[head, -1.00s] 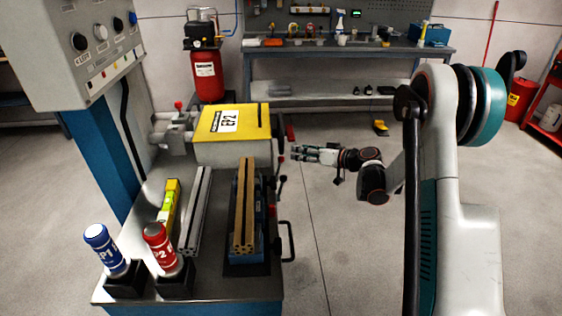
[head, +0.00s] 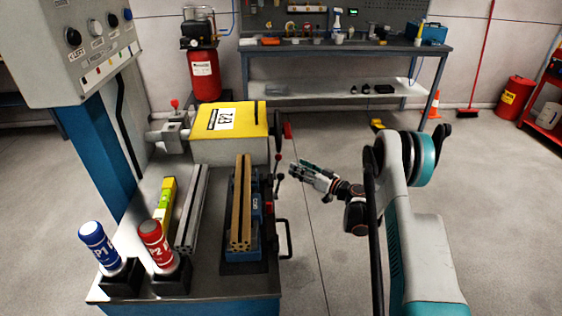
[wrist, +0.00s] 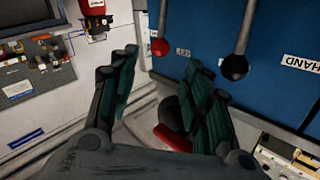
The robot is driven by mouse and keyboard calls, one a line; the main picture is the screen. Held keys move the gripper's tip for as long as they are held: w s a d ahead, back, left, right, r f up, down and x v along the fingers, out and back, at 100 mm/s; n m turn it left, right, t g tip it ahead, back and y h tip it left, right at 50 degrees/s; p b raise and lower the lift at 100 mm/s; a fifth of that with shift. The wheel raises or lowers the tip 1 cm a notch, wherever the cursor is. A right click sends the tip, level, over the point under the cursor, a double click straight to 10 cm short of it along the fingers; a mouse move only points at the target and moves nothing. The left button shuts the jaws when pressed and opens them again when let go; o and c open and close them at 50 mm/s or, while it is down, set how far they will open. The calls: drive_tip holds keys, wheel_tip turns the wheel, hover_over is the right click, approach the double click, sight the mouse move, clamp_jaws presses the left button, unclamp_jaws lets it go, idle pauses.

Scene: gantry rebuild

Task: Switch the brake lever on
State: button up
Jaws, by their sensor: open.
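The levers stand on the right side of the machine with the yellow cover (head: 250,116). In the wrist view, a lever with a red ball (wrist: 159,47) and a lever with a black ball (wrist: 234,67) lie against a blue panel (wrist: 285,25). A label reading HAND is beside the black ball. A red grip (wrist: 173,138) shows lower down, partly hidden by my fingers. I cannot tell which one is the brake lever. My gripper (head: 296,170) is open and appears empty, just right of the machine's levers (head: 278,158).
The machine bed (head: 220,287) carries long bars, a yellow level (head: 166,203), and blue (head: 97,242) and red (head: 155,242) bottles in black holders. A workbench (head: 345,47) stands behind. A bar handle (head: 287,240) juts from the bed's right side. The floor right of it is clear.

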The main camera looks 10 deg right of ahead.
sight(281, 158)
drive_tip(key=b+x, duration=0.2)
drive_tip(key=x, duration=0.8)
drive_tip(key=shift+b, duration=0.3)
drive_tip(key=shift+s, duration=0.1)
clamp_jaws()
